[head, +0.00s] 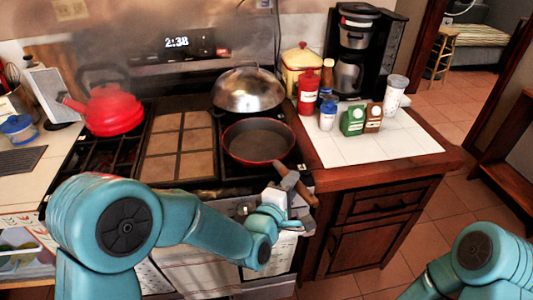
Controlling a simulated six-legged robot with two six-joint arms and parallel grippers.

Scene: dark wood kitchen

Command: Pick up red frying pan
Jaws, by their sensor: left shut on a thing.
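The red frying pan (258,141) sits on the front right of the stove top, its dark inside facing up and a red rim showing. Its brown handle points toward the front right, past the stove's front edge. My left gripper (287,205) is at the handle, below the pan, and is shut on it; the fingers are small and partly hidden by the wrist. My right arm shows at the lower right, but its gripper is outside the picture.
A domed steel lid (249,90) stands just behind the pan. A red kettle (112,110) is on the left burners. Several jars and boxes, including a green box (353,121), and a coffee maker (362,50) stand on the right counter. The white counter's front part (350,150) is clear.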

